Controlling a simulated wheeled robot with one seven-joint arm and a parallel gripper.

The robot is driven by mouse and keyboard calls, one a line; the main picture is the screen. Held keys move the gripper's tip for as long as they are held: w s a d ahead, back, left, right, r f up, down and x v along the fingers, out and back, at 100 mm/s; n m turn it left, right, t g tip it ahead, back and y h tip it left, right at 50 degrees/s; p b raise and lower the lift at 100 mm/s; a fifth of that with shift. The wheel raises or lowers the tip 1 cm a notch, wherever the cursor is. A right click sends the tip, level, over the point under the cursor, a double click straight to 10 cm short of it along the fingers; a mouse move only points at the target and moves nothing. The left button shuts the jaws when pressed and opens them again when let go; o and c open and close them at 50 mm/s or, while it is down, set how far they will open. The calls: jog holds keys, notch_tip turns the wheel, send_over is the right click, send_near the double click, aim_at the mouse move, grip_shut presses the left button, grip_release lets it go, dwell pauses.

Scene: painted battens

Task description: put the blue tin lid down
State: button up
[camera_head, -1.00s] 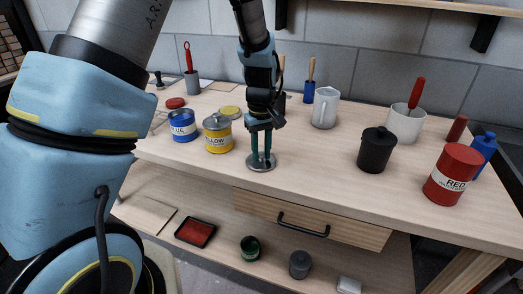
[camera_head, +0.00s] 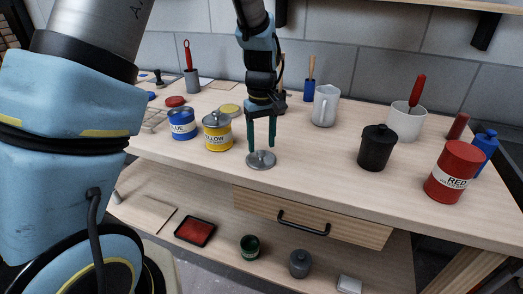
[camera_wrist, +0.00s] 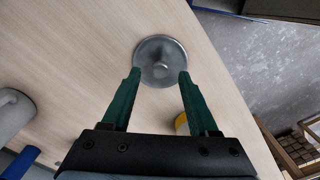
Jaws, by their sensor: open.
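A round grey metal lid (camera_head: 261,160) with a knob lies flat on the workbench, knob up; it also shows in the wrist view (camera_wrist: 160,62). No blue shows on it. My gripper (camera_head: 261,146) is open just above the lid, its two green fingers apart on either side of the knob. In the wrist view the fingertips (camera_wrist: 160,73) hold nothing between them. The blue tin (camera_head: 182,124) stands to the left, its top uncovered. The yellow tin (camera_head: 218,132) stands between it and my gripper, with a similar knobbed lid on.
A black lidded pot (camera_head: 377,149), a red tin (camera_head: 454,173) and a white jug (camera_head: 325,106) stand to the right. Small red (camera_head: 175,101), yellow (camera_head: 231,110) and blue (camera_head: 151,95) discs lie at the back left. The bench is clear right of the lid.

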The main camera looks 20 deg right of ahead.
aim_at(261, 152)
notch_tip(261, 152, up, 9)
jog(key=b, duration=0.1)
jog(key=w+a+f, duration=0.2)
jog(key=a, duration=1.4)
jog(key=s+a+f, duration=0.1)
jog(key=s+a, duration=0.2)
jog(key=a, duration=0.4)
jog(key=s+a+f+m+t, duration=0.1)
jog(key=s+a, duration=0.2)
jog(key=a, duration=0.4)
jog(key=shift+a+f+m+t, duration=0.15)
jog(key=shift+f+m+t, duration=0.15)
